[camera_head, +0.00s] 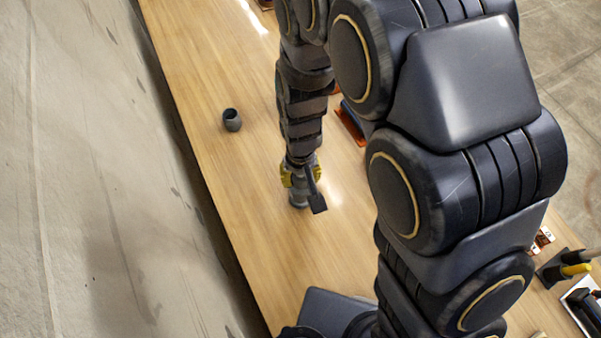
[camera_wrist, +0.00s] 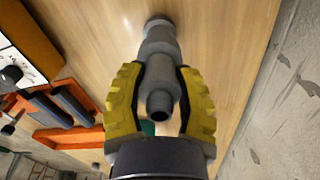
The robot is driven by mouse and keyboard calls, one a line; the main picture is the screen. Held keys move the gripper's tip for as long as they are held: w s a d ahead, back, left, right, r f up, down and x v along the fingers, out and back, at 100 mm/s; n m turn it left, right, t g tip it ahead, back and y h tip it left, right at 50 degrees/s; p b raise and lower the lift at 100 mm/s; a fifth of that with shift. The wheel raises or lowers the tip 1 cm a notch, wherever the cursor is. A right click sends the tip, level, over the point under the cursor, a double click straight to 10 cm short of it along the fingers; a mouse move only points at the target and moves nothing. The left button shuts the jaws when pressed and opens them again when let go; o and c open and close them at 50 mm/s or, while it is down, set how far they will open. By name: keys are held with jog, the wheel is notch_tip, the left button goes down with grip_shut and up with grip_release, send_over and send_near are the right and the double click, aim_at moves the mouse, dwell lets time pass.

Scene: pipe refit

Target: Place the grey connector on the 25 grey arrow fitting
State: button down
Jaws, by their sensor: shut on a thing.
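My gripper (camera_head: 301,176), with yellow finger pads, also shows in the wrist view (camera_wrist: 160,98). It is shut on a grey pipe piece (camera_wrist: 159,68) that has a round open stub facing the wrist camera. I take this piece to be the grey connector. A narrower neck and a round end (camera_wrist: 158,24) extend beyond the fingers. In the head view the lower end (camera_head: 298,202) is at or just above the table; contact is unclear. I cannot tell whether all the grey is one piece or two joined. No 25 marking or arrow is readable.
A dark grey hollow cup-like piece (camera_head: 232,122) stands alone on the wooden table (camera_head: 205,60). An orange tray (camera_wrist: 82,137) with dark cylinders and a white marked panel (camera_wrist: 14,66) lie at left in the wrist view. Dark holders with tools (camera_head: 566,268) stand lower right. Table around my gripper is clear.

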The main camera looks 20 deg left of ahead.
jog(key=c, duration=0.7)
grip_release()
jog(key=shift+f, duration=0.1)
notch_tip(320, 180, up, 11)
jog(key=shift+w+r, duration=0.1)
jog(key=shift+r, duration=0.6)
jog(key=s+d+r+m, duration=0.1)
jog(key=s+d+r, duration=0.2)
jog(key=d, duration=0.3)
jog(key=s+d+r+m+g, duration=0.1)
jog(key=s+d+r+m, duration=0.1)
jog(key=s+d, duration=0.3)
jog(key=s+d+r+m, duration=0.2)
jog(key=s+d, duration=0.3)
jog(key=d, duration=0.3)
jog(key=shift+s+d+r+g, duration=0.1)
jog(key=shift+d+r+g, duration=0.15)
jog(key=shift+r, duration=0.55)
